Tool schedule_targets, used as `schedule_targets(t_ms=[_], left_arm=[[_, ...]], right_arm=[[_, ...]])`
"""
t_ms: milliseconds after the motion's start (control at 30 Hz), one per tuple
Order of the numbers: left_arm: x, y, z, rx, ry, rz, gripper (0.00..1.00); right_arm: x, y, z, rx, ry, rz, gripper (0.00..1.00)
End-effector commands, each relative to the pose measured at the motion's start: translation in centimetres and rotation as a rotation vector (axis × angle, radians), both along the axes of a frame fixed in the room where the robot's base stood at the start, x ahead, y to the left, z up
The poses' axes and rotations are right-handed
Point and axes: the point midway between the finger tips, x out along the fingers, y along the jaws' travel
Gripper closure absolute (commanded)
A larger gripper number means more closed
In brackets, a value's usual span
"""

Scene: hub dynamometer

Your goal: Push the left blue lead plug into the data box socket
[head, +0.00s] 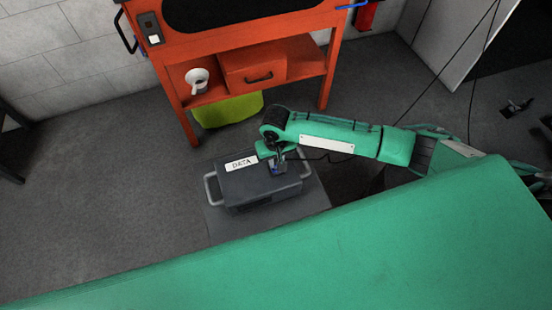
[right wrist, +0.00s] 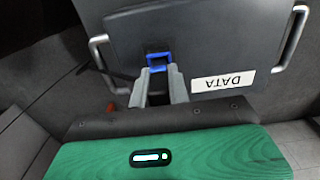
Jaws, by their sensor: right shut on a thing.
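My right gripper (head: 277,166) is over the box top, right of the label. In the right wrist view its two grey fingers (right wrist: 158,76) are shut on a blue plug (right wrist: 158,69). The plug is at a blue-edged dark socket (right wrist: 158,56) in the box; I cannot tell how deep it sits. A thin dark lead (head: 318,157) shows right of the gripper. My left gripper is out of view.
The box has metal handles (head: 210,188) at both ends. An orange bench (head: 180,65) stands behind it, with a white mug-like item (head: 197,80) and an orange drawer box (head: 251,72) on its shelf. A yellow-green bin (head: 228,110) is below. Floor to the left is clear.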

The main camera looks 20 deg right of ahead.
Motion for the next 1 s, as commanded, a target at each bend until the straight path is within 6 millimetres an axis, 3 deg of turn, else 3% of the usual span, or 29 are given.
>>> schedule_targets(t_ms=[1000], left_arm=[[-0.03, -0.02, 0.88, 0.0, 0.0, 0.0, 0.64]], right_arm=[[-0.01, 0.01, -0.34, 0.0, 0.0, 0.0, 1.0]])
